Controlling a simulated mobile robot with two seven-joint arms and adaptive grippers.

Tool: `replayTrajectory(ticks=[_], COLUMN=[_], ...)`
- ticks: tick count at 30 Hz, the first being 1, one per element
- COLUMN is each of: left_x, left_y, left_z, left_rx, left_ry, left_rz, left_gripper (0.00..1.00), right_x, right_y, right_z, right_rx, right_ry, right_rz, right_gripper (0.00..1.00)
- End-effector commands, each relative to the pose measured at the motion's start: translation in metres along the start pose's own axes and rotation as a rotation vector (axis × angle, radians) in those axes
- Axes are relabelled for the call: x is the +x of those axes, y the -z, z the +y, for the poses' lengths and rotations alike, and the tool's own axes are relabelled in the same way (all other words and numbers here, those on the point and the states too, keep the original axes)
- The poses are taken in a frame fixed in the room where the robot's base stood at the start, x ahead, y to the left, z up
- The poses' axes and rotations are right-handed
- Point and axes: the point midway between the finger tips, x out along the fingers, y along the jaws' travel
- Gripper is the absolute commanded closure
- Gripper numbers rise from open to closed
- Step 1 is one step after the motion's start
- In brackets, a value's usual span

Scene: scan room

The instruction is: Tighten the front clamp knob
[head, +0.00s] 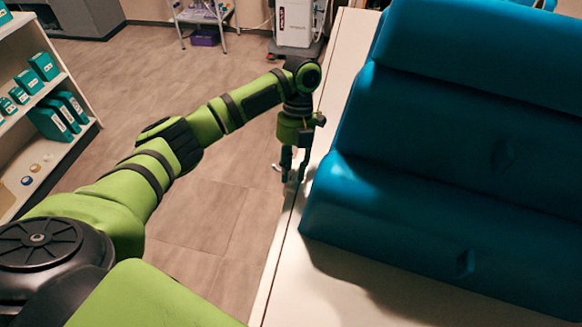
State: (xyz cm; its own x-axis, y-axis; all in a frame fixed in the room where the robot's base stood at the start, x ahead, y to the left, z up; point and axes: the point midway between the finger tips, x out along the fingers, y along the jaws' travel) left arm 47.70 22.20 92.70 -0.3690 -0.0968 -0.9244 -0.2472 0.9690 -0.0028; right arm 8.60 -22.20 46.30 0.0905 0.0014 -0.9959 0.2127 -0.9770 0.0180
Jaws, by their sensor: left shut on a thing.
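My left gripper (291,172) points down at the left edge of the white table (285,290). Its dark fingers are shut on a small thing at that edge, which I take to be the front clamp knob. The fingers hide most of it, and a small pale piece (277,168) sticks out to their left. I cannot make out the clamp's shape or how far the knob is turned. My right gripper is not in view.
Large blue padded blocks (420,195) stand on the table, close to the right of my left gripper. A white shelf (75,125) with teal boxes (47,122) stands at the left. A wheeled white device (296,25) is at the back. The floor between is clear.

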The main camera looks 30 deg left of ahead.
Motion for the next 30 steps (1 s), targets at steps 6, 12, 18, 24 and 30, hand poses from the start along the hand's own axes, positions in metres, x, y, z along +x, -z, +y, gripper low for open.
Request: replayTrajectory(ticks=[6, 12, 18, 24, 30], left_x=[0.003, 0.003, 0.003, 0.002, -0.014], left_y=[0.003, 0.003, 0.003, 0.001, 0.0], left_z=[-0.004, -0.003, -0.003, -0.001, -0.001], left_rx=[0.022, 0.021, 0.018, 0.013, 0.011], left_ry=[-0.003, -0.004, -0.004, -0.004, -0.004], left_rz=[0.011, 0.012, 0.01, 0.006, 0.001], left_gripper=[1.0, 1.0, 0.48, 0.48, 0.48], right_x=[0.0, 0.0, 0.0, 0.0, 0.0], right_y=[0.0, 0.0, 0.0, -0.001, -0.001], right_z=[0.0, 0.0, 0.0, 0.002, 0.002], right_rx=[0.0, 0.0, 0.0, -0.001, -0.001], right_ry=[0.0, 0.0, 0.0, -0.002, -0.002], right_rz=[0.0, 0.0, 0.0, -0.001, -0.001], right_gripper=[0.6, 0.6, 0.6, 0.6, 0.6])
